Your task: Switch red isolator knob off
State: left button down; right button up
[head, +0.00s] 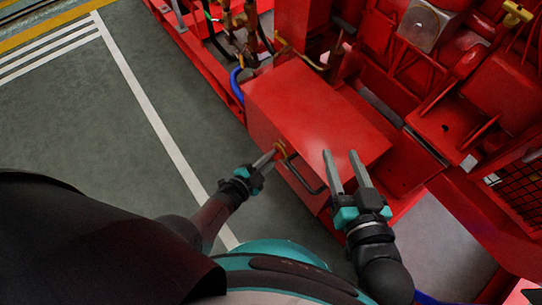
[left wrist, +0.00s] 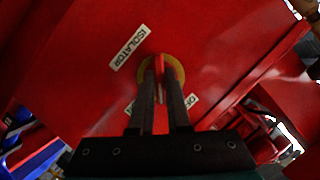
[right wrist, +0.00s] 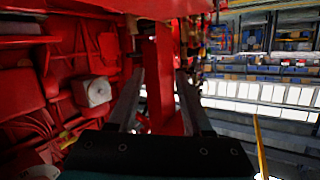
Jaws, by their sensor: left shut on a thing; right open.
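The red isolator knob (left wrist: 159,68) sits on a round yellow plate (left wrist: 175,70) on the side of a red box. A white "ISOLATOR" label (left wrist: 128,47) is beside it in the left wrist view. My left gripper (left wrist: 160,88) is shut on the knob, with one finger on each side of it. In the head view my left gripper (head: 272,156) reaches the box's near side, and its fingertips hide most of the knob. My right gripper (head: 341,154) is open and empty, above the box top in the head view.
The red box (head: 310,100) has a dark bar handle (head: 305,178) on its near side, close to my left gripper. Red engine machinery (head: 440,90) fills the right side. Grey floor (head: 110,130) with white lines lies clear at left.

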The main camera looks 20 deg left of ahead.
pick_arm(q)
jog(key=n+g+h, duration=0.1)
jog(key=n, duration=0.1)
jog(key=n+g+h+p, duration=0.1)
jog(key=n+g, duration=0.1)
jog(key=n, duration=0.1)
jog(key=shift+a, duration=0.1)
pick_arm(e)
jog(key=shift+d+f+g+h, duration=0.35)
jog(key=shift+d+g, duration=0.15)
jog(key=shift+g, duration=0.1)
jog(key=shift+d+f+g+h, duration=0.3)
jog(key=shift+d+g, duration=0.2)
jog(key=shift+g, duration=0.1)
pick_arm(q)
jog(key=shift+n+h, duration=0.3)
jog(key=c, duration=0.9)
grip_release()
jog(key=shift+w, duration=0.1)
